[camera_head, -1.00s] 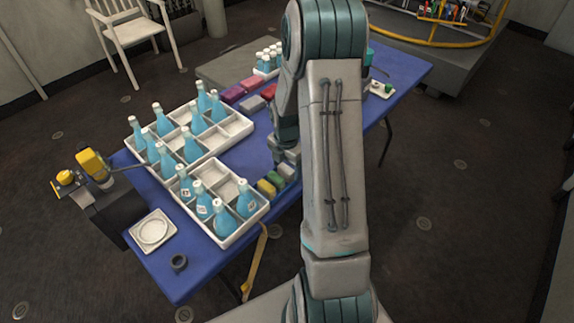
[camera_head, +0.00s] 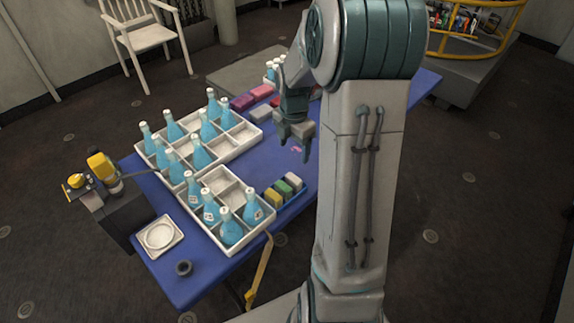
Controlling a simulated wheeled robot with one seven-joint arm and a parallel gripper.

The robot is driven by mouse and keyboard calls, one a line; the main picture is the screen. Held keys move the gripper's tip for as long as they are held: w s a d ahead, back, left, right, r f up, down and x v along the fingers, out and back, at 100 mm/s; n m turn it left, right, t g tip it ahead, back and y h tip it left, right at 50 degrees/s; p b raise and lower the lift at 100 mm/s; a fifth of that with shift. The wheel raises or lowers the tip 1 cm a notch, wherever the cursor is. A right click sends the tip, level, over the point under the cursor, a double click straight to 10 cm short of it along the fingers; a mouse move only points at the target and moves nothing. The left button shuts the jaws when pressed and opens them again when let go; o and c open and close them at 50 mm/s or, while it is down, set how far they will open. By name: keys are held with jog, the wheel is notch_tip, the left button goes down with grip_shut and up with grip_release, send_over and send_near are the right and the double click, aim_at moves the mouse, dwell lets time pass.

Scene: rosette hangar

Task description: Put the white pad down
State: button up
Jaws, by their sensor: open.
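The white pad (camera_head: 293,181) lies at the right end of a short row, beside a green pad (camera_head: 284,188) and a yellow pad (camera_head: 273,197). The row sits in a shallow blue holder at the near right side of the table, against the bottle crate. My gripper (camera_head: 293,147) is open and empty, pointing down above the table behind the row, apart from the white pad. Another whitish pad (camera_head: 262,111) lies farther back, left of my gripper.
Purple pads (camera_head: 243,102) lie farther back. A white square dish (camera_head: 160,237) and a dark ring (camera_head: 184,268) are at the near left. Table between gripper and crates is clear.

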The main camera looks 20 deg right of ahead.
jog(key=s+a+r+m+t, duration=0.1)
jog(key=s+a+r+m, duration=0.4)
jog(key=s+m, duration=0.4)
jog(key=s+a+r+m+t, duration=0.1)
jog(key=s+a+r+m, duration=0.4)
jog(key=s+a+m, duration=0.3)
jog(key=s+m, duration=0.1)
jog(key=m, duration=0.3)
jog(key=shift+s+a+r+t, duration=0.2)
jog(key=shift+r+t, duration=0.1)
jog(key=shift+t, duration=0.1)
